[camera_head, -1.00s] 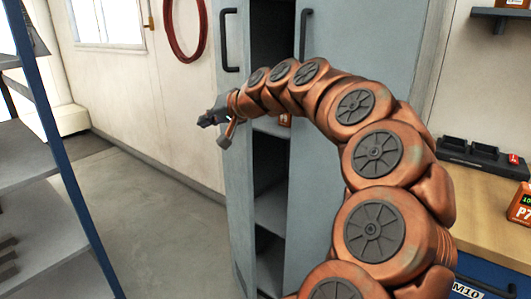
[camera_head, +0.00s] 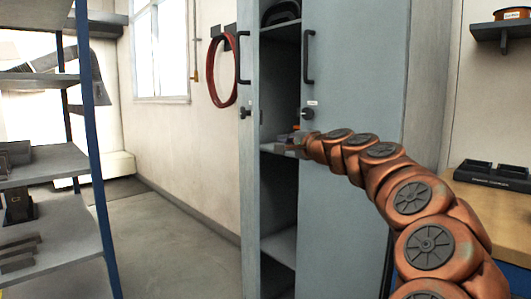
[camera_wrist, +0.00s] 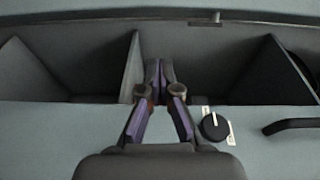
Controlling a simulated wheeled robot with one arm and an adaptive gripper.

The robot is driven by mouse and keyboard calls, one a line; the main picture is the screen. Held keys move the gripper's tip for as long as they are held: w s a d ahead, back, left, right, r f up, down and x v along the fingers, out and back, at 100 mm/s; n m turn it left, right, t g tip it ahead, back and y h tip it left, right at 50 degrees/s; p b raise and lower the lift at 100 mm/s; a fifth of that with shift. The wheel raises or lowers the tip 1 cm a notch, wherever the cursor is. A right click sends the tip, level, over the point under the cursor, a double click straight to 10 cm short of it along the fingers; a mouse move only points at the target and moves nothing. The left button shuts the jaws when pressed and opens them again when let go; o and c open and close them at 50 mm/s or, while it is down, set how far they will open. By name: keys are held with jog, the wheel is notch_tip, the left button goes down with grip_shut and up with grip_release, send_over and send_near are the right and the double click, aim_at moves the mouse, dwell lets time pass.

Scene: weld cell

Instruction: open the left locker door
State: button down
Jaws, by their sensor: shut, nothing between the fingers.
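The grey left locker door (camera_head: 249,190) stands ajar and shows as a narrow slanted panel in the head view. Its black handle (camera_head: 240,58) and small black knob (camera_head: 245,113) are on its outer face. A dark gap with shelves lies between it and the right locker door (camera_head: 345,190). My gripper (camera_wrist: 159,70) is shut and empty in the wrist view. Its fingers point across the right door's edge at the gap. In the head view my arm's end is at the gap, and the fingers cannot be made out clearly there.
The right door carries a black handle (camera_head: 308,58) and a knob (camera_wrist: 214,127) close to my fingers. Locker shelves (camera_head: 279,148) lie inside. A blue-post rack (camera_head: 88,150) stands left. Floor (camera_head: 165,240) is clear between rack and locker. A workbench is at right.

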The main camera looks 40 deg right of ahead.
jog(key=a+b+x, duration=0.1)
jog(key=b+x, duration=0.3)
jog(key=x, duration=0.6)
jog(key=shift+w+a+f+m+h, duration=0.2)
jog(key=shift+w+a+m+h, duration=0.1)
jog(key=shift+w+m, duration=0.15)
dwell(0.6)
jog(key=shift+r, duration=0.1)
